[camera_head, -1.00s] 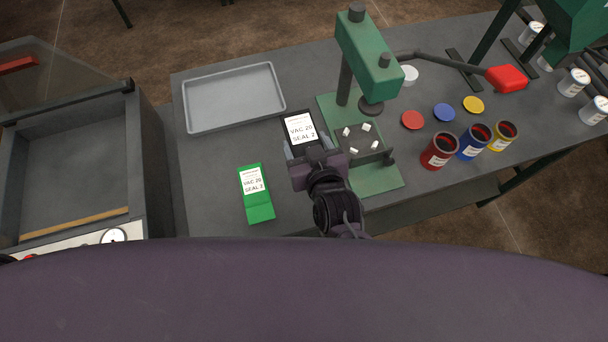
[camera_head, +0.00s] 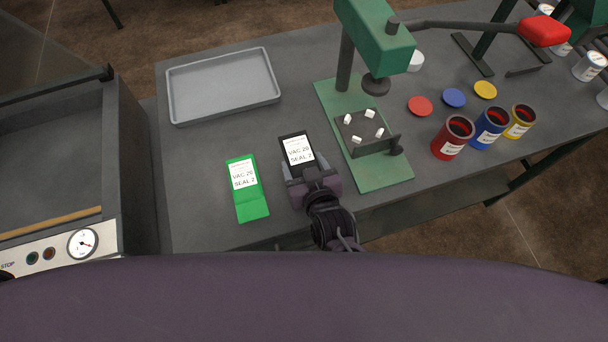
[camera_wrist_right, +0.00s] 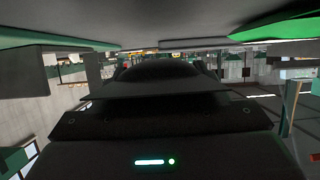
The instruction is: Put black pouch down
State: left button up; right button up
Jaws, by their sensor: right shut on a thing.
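The black pouch (camera_head: 284,141) with a white label reading "VAC 20 SEAL 2" is at the table's near side in the head view. My right gripper (camera_head: 312,176) is shut on its near end. The pouch is very low over the tabletop; whether it touches is unclear. In the right wrist view a dark shape fills the middle, and I cannot tell whether it is the pouch. A green pouch (camera_head: 253,207) with a similar label lies flat just left of the black one. My left gripper is not in view.
A grey tray (camera_head: 222,86) stands behind the pouches. A green press (camera_head: 368,181) stands close to the right, with several small white pieces on its plate. Red, blue and yellow cans (camera_head: 453,137) are further right. An open chamber machine (camera_head: 55,135) is at the left.

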notch_tip(320, 180, down, 4)
jog(key=b, duration=0.3)
jog(key=shift+r, duration=0.25)
jog(key=o, duration=1)
jog(key=shift+f, duration=0.2)
jog(key=shift+o, duration=0.2)
